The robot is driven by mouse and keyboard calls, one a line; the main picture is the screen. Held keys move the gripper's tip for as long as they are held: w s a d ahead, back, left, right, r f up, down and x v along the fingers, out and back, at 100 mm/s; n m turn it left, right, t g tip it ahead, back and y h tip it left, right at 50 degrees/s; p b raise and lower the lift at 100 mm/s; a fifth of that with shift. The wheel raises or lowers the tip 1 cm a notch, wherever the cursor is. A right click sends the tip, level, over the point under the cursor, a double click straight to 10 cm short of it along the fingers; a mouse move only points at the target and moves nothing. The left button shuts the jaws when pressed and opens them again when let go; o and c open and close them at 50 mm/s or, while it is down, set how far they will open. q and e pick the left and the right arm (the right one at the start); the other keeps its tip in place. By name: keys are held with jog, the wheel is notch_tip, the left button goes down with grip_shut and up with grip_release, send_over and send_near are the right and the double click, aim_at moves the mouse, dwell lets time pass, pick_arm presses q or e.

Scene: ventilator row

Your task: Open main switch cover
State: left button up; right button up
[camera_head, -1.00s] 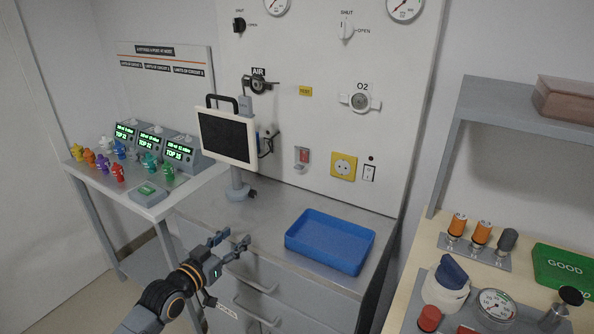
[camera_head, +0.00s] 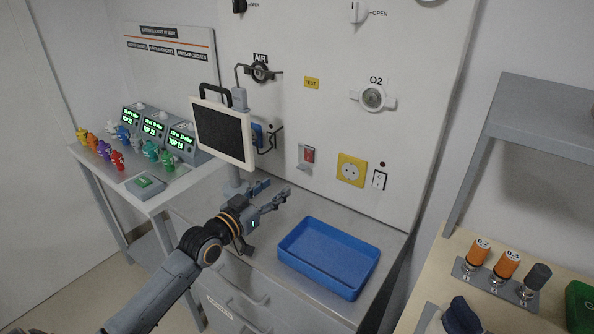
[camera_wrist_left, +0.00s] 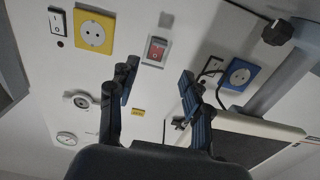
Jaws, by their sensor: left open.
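The main switch (camera_head: 308,156) is a red rocker on a small pale plate on the white wall panel. Its cover looks clear, and I cannot make out its exact position. It also shows in the left wrist view (camera_wrist_left: 156,51), upper middle, just beyond the space between the fingertips. My left gripper (camera_head: 275,190) is open and empty, above the metal counter, lower and left of the switch and apart from it. In the left wrist view its two fingers (camera_wrist_left: 158,76) stand spread. My right gripper is not in view.
A monitor (camera_head: 222,132) on a stand rises left of my gripper. A blue tray (camera_head: 330,286) lies on the counter (camera_head: 290,208) at right. A yellow socket (camera_head: 351,170) and a white rocker switch (camera_head: 379,180) sit right of the main switch. Open space lies before the panel.

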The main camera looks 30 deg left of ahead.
aim_at(300, 169)
pick_arm(q)
jog(key=w, duration=0.6)
jog(key=w+d, duration=0.1)
jog(key=w, duration=0.2)
jog(key=shift+d, duration=0.1)
jog(key=shift+w+d+f, duration=0.1)
jog(key=shift+w+d, duration=0.05)
jog(key=shift+w, duration=0.4)
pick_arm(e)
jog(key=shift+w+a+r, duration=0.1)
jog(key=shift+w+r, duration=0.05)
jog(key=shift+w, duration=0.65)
pick_arm(q)
jog(key=shift+c, duration=0.6)
grip_shut()
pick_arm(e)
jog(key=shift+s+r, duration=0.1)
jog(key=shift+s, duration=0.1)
